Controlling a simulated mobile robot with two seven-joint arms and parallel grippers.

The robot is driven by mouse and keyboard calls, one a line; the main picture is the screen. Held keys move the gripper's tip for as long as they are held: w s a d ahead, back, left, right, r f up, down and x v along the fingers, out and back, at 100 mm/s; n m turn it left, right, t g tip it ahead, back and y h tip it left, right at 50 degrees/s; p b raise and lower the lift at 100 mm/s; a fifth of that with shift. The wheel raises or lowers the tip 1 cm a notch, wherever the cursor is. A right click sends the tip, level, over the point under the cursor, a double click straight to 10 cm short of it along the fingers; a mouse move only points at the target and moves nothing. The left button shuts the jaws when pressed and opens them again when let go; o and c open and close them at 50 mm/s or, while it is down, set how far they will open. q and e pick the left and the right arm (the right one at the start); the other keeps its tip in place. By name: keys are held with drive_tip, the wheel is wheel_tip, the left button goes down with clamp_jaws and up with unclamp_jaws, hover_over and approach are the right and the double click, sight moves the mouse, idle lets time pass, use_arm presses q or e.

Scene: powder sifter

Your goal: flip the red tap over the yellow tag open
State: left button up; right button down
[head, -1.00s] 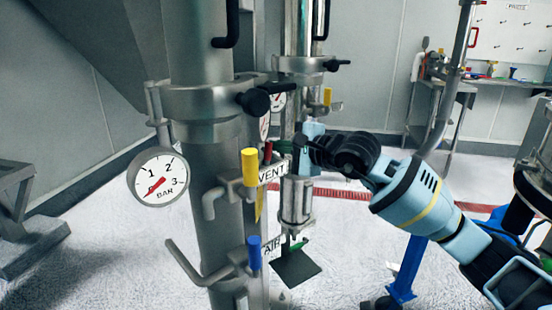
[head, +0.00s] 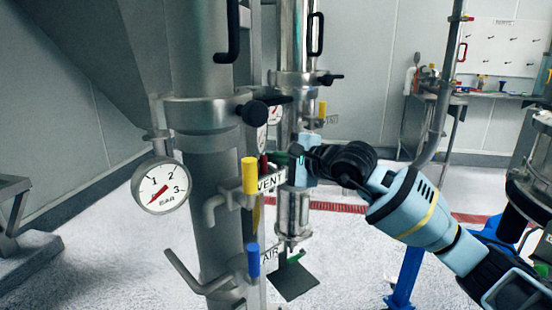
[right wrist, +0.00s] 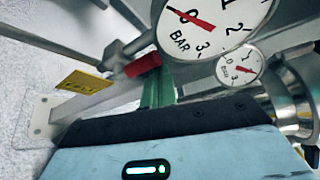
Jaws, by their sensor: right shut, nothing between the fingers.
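The red tap (right wrist: 143,65) shows in the right wrist view as a short red handle on a metal valve, below the big gauge. The yellow tag (right wrist: 82,80) lies to its left on a pale bracket; its lettering is hard to read. My right gripper (right wrist: 160,88) is shut, its green fingers just beside the red handle; I cannot tell whether they touch. In the head view only a sliver of the red tap (head: 263,166) shows behind the yellow-handled tap, with my right gripper (head: 281,159) close on its right. My left gripper is not in view.
A yellow-handled tap (head: 249,175) with a VENT plate (head: 271,182) and a blue-handled tap (head: 253,260) with an AIR plate stand in front on the steel column (head: 213,140). A pressure gauge (head: 160,187) sticks out left. A black clamp knob (head: 254,112) is above.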

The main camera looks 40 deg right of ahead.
drive_tip(key=b+v, duration=0.1)
drive_tip(key=v, duration=0.6)
drive_tip(key=shift+s, duration=0.4)
idle(0.5)
